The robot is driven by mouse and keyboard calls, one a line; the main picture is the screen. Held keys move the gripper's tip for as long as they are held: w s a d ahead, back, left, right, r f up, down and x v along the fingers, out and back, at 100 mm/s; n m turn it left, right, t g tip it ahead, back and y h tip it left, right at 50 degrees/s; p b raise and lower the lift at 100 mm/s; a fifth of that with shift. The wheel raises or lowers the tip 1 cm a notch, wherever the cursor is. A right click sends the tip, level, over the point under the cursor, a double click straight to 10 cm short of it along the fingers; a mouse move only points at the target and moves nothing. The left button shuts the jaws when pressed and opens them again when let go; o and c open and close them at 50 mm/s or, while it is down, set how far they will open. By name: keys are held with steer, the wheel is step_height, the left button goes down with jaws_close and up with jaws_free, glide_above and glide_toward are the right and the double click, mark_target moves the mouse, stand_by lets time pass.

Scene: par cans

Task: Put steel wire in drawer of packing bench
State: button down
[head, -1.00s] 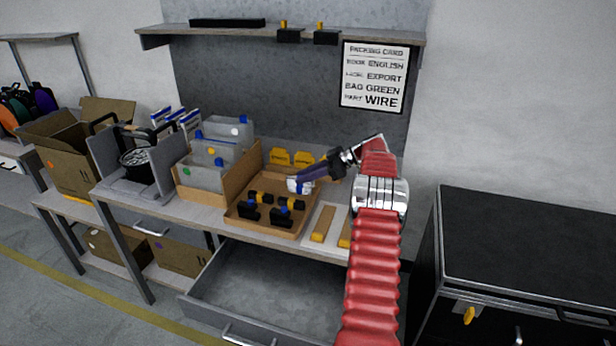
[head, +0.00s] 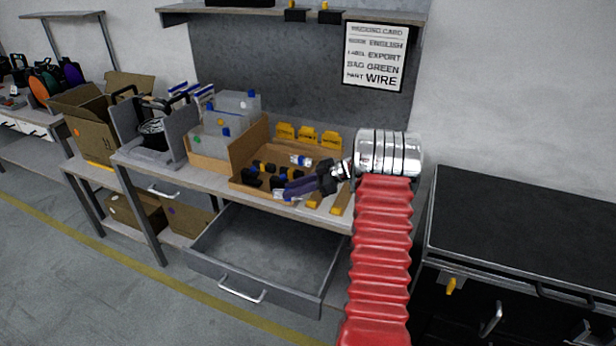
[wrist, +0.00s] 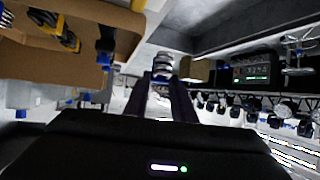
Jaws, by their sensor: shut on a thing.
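My gripper (head: 286,191) is shut on a small silver, ribbed piece, which looks like the steel wire; it shows between the fingertips in the wrist view (wrist: 162,66). In the head view the held piece is mostly hidden, with a pale bit at the fingertips. The gripper points left, over the front edge of the brown tray on the packing bench (head: 210,190). The bench drawer (head: 232,285) is pulled open below and slightly left of the gripper, and its visible floor looks empty.
The brown tray (head: 237,184) holds black-and-yellow parts and another silver-and-blue piece (head: 301,160). Bins of clear bags (head: 235,110) stand to its left. A card (head: 375,58) reading "WIRE" hangs behind. A black cabinet (head: 520,220) stands right. Free air lies above the drawer.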

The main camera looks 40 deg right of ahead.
steer(key=s+a+f, duration=0.2)
steer(key=a, duration=0.7)
steer(key=s+a+f+n+g, duration=0.1)
steer(key=s+a+f, duration=0.1)
steer(key=a, duration=0.7)
steer(key=s+a+f+y, duration=0.1)
steer(key=s+a+f, duration=0.1)
steer(key=a, duration=0.7)
steer(key=shift+s+a+f+n+g, duration=0.35)
steer(key=shift+n+g, duration=0.05)
steer(key=shift+a, duration=0.15)
